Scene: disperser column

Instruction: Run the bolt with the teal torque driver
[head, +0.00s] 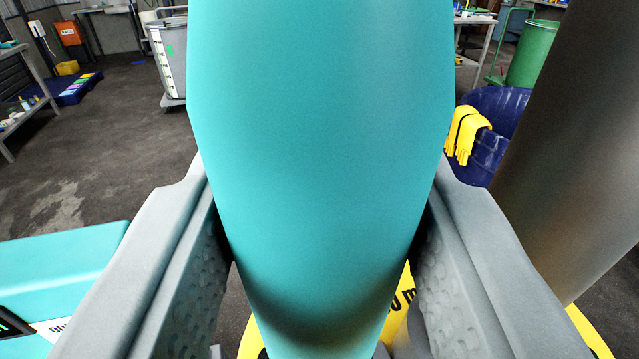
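The teal torque driver (320,130) fills the middle of the view, very close to the camera, as a smooth rounded body that narrows toward the bottom. My gripper (322,240) has one grey finger on each side of it, pressed against its flanks, so it is shut on the driver. The driver's working end is out of sight at the bottom edge. The bolt is not visible, and I cannot tell whether the driver touches it.
A thick dark metallic column (570,150) stands close on the right. A teal housing (60,265) is at lower left. A yellow lettered surface (395,315) shows below the driver. A blue drum (500,110) with yellow gloves (466,132) stands behind. Open floor (110,150) lies left.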

